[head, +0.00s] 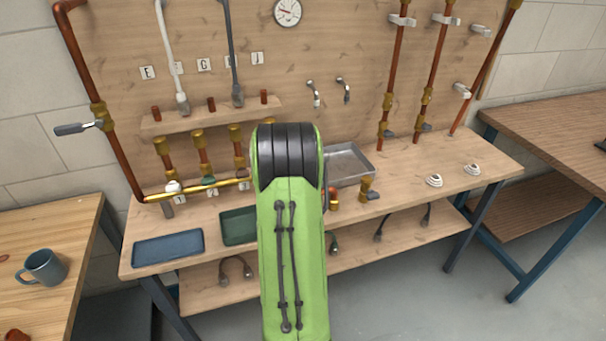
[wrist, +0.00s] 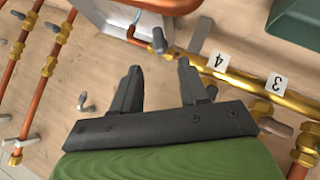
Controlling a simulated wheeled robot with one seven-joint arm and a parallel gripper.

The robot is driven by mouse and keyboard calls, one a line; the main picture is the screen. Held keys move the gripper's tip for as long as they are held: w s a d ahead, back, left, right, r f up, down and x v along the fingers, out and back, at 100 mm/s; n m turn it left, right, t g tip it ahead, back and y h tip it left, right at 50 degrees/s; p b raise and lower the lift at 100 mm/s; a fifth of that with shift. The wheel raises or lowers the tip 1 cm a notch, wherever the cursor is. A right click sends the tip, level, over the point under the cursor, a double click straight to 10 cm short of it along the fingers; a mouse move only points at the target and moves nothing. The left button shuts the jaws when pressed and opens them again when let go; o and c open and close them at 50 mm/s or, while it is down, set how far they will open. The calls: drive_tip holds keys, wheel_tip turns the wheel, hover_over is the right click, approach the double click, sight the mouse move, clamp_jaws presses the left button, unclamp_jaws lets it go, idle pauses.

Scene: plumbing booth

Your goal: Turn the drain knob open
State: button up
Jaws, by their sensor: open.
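My gripper (wrist: 160,65) is open and empty in the wrist view, with its two dark fingers spread apart. A small grey knob (wrist: 158,41), which looks like the drain knob, stands just beyond the gap between the fingertips, apart from them. It is by a bent copper pipe (wrist: 142,36) at the end of the brass manifold (wrist: 240,73), next to the metal basin (wrist: 122,14). In the head view my green arm hides the gripper and this knob.
Labels 4 (wrist: 217,60) and 3 (wrist: 276,84) mark the manifold. Another grey handle (wrist: 211,92) is close to the right finger. Copper pipes (wrist: 42,60) rise at the left. The head view shows the basin (head: 348,164), a blue tray (head: 168,249) and a green tray (head: 238,226).

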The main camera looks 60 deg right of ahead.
drive_tip(key=x, duration=0.8)
clamp_jaws()
drive_tip(key=shift+b, duration=0.4)
